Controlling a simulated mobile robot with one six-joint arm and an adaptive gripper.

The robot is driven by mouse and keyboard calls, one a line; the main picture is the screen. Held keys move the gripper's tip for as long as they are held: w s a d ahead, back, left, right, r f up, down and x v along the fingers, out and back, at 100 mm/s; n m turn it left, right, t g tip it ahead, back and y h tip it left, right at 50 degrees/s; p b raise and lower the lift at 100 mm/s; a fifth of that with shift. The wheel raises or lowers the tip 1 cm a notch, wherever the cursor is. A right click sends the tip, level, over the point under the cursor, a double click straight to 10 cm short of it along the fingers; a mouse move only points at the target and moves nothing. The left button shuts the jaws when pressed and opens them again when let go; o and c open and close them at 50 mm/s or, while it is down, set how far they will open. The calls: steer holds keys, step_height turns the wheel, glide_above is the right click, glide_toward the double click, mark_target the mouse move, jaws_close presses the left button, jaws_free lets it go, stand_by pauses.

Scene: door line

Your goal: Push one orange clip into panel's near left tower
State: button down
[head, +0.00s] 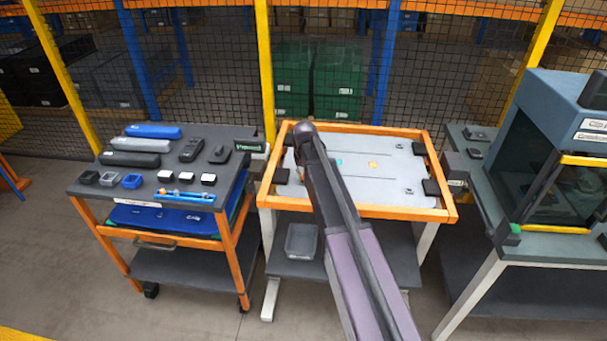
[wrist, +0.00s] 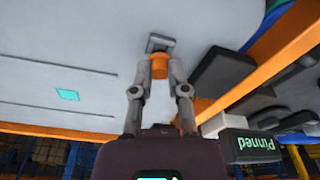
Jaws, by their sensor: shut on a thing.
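My gripper (wrist: 159,78) is shut on an orange clip (wrist: 160,66) in the wrist view, one finger on each side of it. The clip's far end is right at a small grey tower (wrist: 160,43) on the pale panel (wrist: 80,60). I cannot tell whether the clip is touching the tower or in it. In the head view the panel (head: 400,185) lies inside an orange-framed table, and my arm reaches over its left part. The gripper, the held clip and this tower are hidden there. Other small grey towers (head: 408,191) show at the panel's right.
Black blocks (head: 431,187) line the frame. A cart (head: 160,215) stands left, a blue-grey cabinet (head: 545,140) right.

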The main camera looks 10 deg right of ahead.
steer(key=shift+f+b, duration=0.8)
steer(key=shift+f, duration=0.05)
stand_by(0.6)
stand_by(0.4)
steer(key=c, duration=0.6)
jaws_free()
steer(key=shift+o, duration=0.2)
